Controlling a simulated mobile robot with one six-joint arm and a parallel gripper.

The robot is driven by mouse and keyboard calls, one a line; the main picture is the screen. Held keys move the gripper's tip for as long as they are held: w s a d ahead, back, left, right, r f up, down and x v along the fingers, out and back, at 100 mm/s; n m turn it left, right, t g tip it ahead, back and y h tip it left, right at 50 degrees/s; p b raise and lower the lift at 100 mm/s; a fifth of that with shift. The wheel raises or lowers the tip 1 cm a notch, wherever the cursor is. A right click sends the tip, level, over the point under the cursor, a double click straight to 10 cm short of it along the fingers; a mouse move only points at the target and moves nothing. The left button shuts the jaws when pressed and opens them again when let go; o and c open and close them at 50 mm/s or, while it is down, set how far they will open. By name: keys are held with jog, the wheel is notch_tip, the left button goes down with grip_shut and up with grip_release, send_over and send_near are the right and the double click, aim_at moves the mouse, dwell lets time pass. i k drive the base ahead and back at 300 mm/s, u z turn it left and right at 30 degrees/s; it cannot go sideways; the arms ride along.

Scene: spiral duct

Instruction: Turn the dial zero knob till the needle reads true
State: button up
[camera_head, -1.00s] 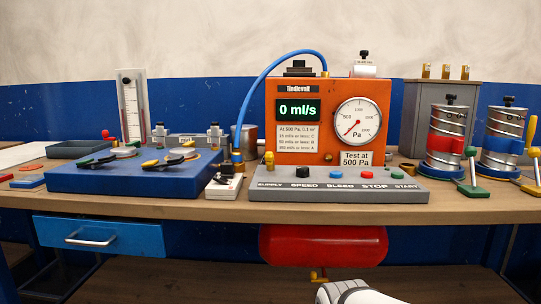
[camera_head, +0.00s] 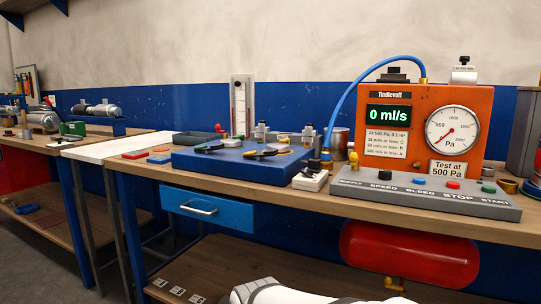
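The round white pressure dial (camera_head: 452,132), marked Pa, is on the front of the orange test machine (camera_head: 388,170), right of centre. Its red needle points down and to the left, toward the low end of the scale; the exact reading is too small to tell. I cannot make out a zero knob on the dial for certain. The green display (camera_head: 388,116) reads 0 ml/s. My gripper is not in view; only a white part of my arm shows at the bottom edge.
The machine's grey control panel (camera_head: 425,201) carries several coloured buttons. A blue hose (camera_head: 347,98) arches from the machine to its left. A blue board (camera_head: 235,165) with tools lies on the bench. A red tank (camera_head: 410,254) hangs below. A second bench stands at far left.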

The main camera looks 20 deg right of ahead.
aim_at(417, 165)
jog(key=u, duration=0.35)
jog(key=k, duration=0.35)
jog(key=z, duration=1.2)
